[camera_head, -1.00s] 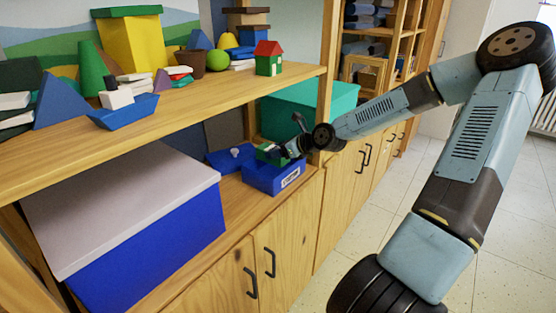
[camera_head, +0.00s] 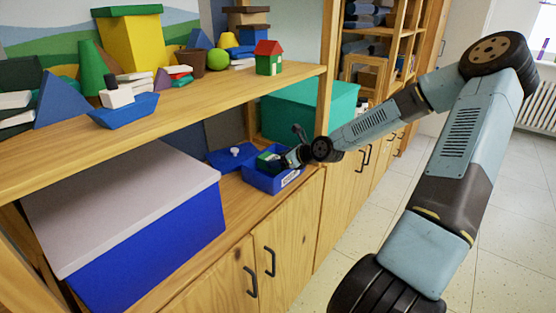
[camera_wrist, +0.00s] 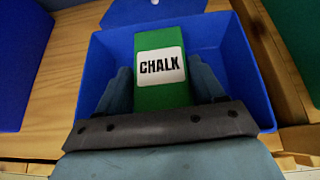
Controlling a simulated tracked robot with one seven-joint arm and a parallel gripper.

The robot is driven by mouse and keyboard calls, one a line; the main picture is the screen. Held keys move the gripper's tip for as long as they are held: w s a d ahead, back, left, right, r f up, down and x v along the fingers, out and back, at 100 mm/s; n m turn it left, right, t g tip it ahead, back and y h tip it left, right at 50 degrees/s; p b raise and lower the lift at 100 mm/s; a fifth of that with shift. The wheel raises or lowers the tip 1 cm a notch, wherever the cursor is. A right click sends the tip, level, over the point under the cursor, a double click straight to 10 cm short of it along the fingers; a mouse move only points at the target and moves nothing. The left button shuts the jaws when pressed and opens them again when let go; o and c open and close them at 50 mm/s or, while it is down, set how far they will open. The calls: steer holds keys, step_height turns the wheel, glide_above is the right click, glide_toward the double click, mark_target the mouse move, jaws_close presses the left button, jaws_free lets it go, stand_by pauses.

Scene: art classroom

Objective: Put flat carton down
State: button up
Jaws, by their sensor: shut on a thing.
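The flat carton is a green box (camera_wrist: 162,98) with a white label reading CHALK. In the wrist view it lies between the two fingers of my gripper (camera_wrist: 165,88), which are shut on its sides. The carton and fingertips are inside an open blue box (camera_wrist: 232,50). In the head view my gripper (camera_head: 281,162) reaches into the blue box (camera_head: 262,182) on the lower shelf, and a bit of the green carton (camera_head: 266,156) shows there. Whether the carton touches the box floor cannot be told.
A blue lid (camera_head: 232,156) with a knob lies behind the box. A large blue box with a pale lid (camera_head: 125,200) stands left, and a teal box (camera_head: 310,108) behind right. The upper shelf (camera_head: 170,105) with toys overhangs the left; a wooden post (camera_head: 332,75) stands close to my arm.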

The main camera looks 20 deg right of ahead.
steer(key=shift+f, duration=0.3)
steer(key=o, duration=1.5)
steer(key=shift+c, duration=0.2)
steer(key=shift+r, duration=0.1)
